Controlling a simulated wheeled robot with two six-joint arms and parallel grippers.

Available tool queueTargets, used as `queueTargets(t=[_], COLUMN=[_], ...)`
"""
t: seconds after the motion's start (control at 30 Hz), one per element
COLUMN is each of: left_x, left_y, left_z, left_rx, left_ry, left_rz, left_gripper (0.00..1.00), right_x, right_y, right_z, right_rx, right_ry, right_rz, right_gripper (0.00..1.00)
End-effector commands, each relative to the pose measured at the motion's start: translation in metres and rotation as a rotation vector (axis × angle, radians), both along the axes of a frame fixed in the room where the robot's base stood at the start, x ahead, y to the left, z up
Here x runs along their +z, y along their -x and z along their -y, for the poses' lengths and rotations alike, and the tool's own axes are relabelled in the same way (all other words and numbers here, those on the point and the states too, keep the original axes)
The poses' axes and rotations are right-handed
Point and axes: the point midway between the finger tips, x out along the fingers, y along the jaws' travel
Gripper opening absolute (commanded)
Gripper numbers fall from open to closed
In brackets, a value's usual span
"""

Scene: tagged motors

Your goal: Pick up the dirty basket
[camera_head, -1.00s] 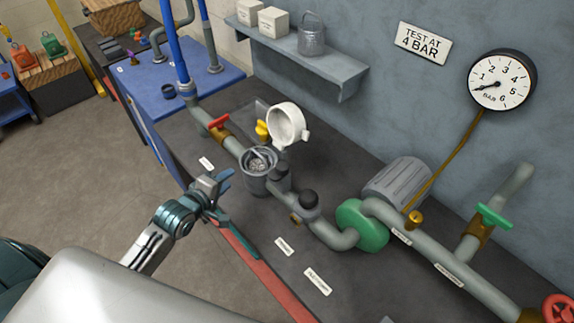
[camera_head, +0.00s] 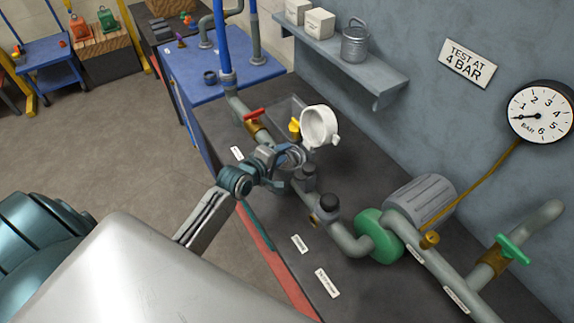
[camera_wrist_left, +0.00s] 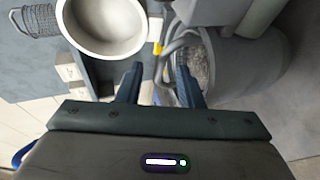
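The dirty basket (camera_wrist_left: 199,68) sits inside the grey strainer pot (camera_wrist_left: 240,65), with grey debris in it. Its grey wire handle loop stands up at its left in the left wrist view. In the head view my left gripper (camera_head: 283,162) is over the pot and hides most of the basket. In the left wrist view the fingers of my left gripper (camera_wrist_left: 158,84) are apart, with part of the loop between them. I cannot tell whether they touch it. The pot's white round lid (camera_head: 319,126) stands swung open behind. My right gripper is not in view.
Pipes with a red-handled valve (camera_head: 254,115), a yellow handle (camera_head: 294,126) and a green pump (camera_head: 378,234) flank the pot on the dark bench. A wall shelf (camera_head: 345,65) holds two white boxes and a grey metal basket (camera_head: 355,42). A blue table (camera_head: 240,80) stands beyond.

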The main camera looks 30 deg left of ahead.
Motion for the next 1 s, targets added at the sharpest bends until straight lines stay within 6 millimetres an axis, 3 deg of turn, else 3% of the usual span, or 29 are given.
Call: queueTargets(t=[0.1,0.37,0.53,1.0], left_x=[-0.003,-0.005,-0.005,-0.006], left_y=[-0.01,-0.012,-0.012,-0.011], left_z=[0.002,0.002,0.002,0.002], left_rx=[0.001,0.0,0.0,0.0], left_ry=[0.002,-0.001,-0.001,0.001], left_rz=[0.001,0.0,0.0,-0.002], left_gripper=[0.33,0.33,0.0,0.0], right_x=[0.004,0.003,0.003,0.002], right_y=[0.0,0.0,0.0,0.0], right_z=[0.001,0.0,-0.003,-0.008], right_rx=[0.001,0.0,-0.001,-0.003], right_ry=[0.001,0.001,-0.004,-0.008], right_rz=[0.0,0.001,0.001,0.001], right_gripper=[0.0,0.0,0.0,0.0])
